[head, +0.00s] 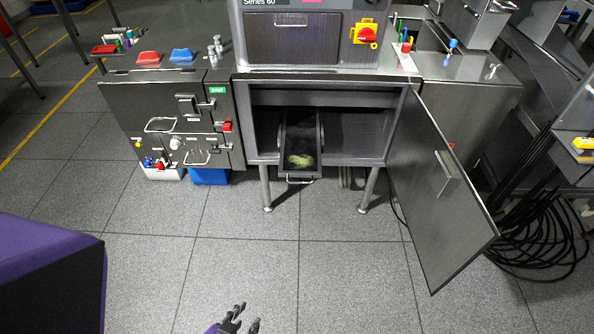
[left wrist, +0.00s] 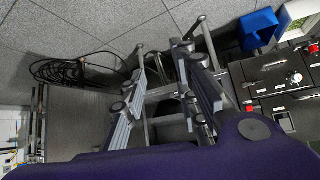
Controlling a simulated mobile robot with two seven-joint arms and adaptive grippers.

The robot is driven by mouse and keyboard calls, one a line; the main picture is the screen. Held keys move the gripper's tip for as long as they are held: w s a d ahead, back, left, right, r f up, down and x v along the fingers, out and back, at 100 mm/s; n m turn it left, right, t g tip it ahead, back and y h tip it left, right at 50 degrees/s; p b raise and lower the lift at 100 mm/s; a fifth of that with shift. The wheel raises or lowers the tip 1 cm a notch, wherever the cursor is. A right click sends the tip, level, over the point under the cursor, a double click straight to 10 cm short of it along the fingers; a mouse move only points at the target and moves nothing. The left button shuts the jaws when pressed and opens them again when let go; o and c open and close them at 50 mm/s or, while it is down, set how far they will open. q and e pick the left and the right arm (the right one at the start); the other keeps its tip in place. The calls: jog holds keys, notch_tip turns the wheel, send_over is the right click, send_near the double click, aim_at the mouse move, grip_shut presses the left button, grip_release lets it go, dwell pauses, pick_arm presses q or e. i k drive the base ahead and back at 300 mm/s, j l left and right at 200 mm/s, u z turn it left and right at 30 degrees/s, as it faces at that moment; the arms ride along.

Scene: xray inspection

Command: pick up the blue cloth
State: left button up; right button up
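The blue cloth (head: 181,55) lies as a small folded piece on top of the steel cabinet at the left, beside a similar red cloth (head: 149,58). My left gripper (head: 243,318) shows at the bottom edge of the head view, low over the floor and well apart from the cloth. In the left wrist view its two fingers (left wrist: 165,100) stand apart with nothing between them. The blue cloth cannot be made out in the left wrist view. My right gripper is in neither view.
A steel cabinet door (head: 440,190) hangs open at the right, and a drawer (head: 301,172) is pulled out in the middle. A blue bin (head: 210,176) stands under the left cabinet. Small metal weights (head: 214,52) stand right of the cloth. Black cables (head: 540,230) lie at the right. The front floor is clear.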

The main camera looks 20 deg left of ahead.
aim_at(177, 54)
jog(key=u, duration=1.3)
